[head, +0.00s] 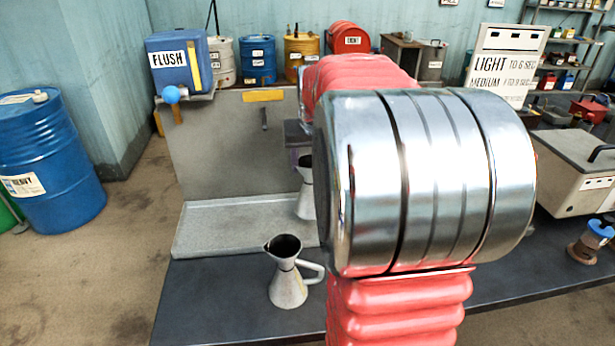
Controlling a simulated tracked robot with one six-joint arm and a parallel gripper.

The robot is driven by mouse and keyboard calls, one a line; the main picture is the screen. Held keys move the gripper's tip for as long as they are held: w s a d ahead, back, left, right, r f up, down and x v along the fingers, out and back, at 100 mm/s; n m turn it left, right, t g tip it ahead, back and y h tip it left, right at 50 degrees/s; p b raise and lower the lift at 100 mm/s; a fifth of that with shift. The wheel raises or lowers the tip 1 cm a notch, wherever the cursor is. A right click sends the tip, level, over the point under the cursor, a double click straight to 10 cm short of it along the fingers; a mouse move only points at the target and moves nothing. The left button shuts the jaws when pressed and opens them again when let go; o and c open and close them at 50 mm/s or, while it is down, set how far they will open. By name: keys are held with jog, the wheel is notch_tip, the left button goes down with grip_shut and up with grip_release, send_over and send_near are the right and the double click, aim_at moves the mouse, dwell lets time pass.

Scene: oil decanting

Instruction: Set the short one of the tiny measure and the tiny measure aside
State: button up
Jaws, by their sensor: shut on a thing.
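A grey metal measure (288,288) with a dark open mouth, a spout to the left and a handle to the right stands upright on the dark bench top. A second grey measure (306,202) is farther back at the grey tray, its right side hidden by my arm. Only a dark piece of what looks like my gripper (298,133) shows just above this second measure. The fingertips are hidden behind my arm. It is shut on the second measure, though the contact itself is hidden. I cannot tell which measure is shorter.
The shallow grey tray (215,222) and an upright panel (225,150) stand behind the near measure. A blue FLUSH container (180,62) is at the back left. A pale box (575,170) and a small blue-topped item (592,242) are at right. The bench left of the near measure is clear.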

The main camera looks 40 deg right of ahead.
aim_at(310, 175)
jog(key=shift+f, duration=1.85)
jog(key=o, duration=1.6)
jog(key=shift+f, duration=0.1)
jog(key=shift+o, duration=0.2)
jog(key=v, duration=1.2)
jog(key=shift+d, duration=0.1)
